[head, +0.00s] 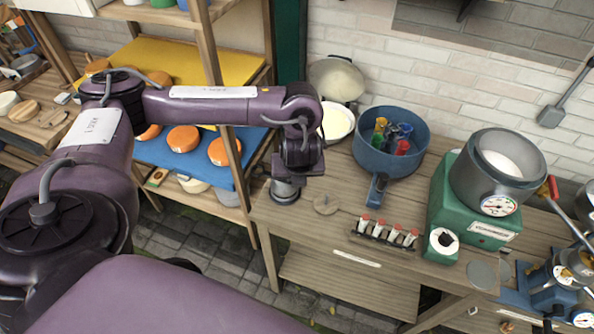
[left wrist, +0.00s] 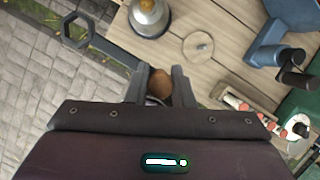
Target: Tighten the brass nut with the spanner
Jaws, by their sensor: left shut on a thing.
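My left gripper (left wrist: 160,75) is shut on the spanner, around what looks like its brown handle (left wrist: 160,86). The spanner's dark grey shank (left wrist: 112,56) runs up and left in the left wrist view to a hexagonal ring end (left wrist: 75,30), which hangs over the paving. In the head view my left gripper (head: 299,170) is above the left end of the bench, and the spanner is hidden there. A grey metal vessel (left wrist: 148,18) stands close beyond the fingers, with a yellowish part at its top edge. I cannot clearly identify the brass nut. My right gripper is not in view.
The wooden bench (head: 330,225) bears a flat round disc (head: 326,204), a blue pan (head: 377,165) and a rack of red-capped vials (head: 385,233). A green scale (head: 455,195) with a grey pot stands right. A shelf with orange cheeses (head: 182,139) stands left.

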